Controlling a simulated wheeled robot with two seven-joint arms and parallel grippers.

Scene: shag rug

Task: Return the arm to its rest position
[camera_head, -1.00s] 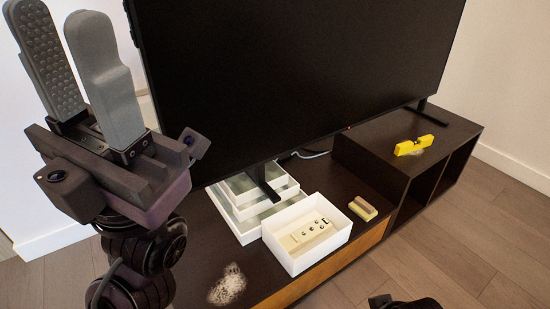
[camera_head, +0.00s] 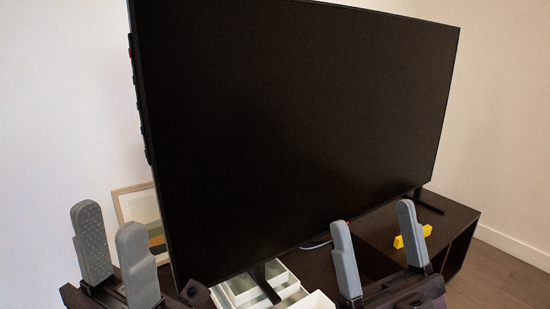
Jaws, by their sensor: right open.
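My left gripper (camera_head: 109,217) is at the lower left with its grey fingers pointing up. The fingers stand apart with nothing between them, so it is open and empty. My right gripper (camera_head: 373,214) is at the lower right, also pointing up, open and empty. It is in front of the TV stand and hides part of it. The lower parts of both arms are outside the picture.
A large black TV (camera_head: 300,130) fills the middle, close behind both grippers. White trays (camera_head: 240,290) and a white box (camera_head: 315,301) show at the bottom. A yellow object (camera_head: 411,237) lies on the dark stand (camera_head: 455,222). A framed picture (camera_head: 135,205) leans at left.

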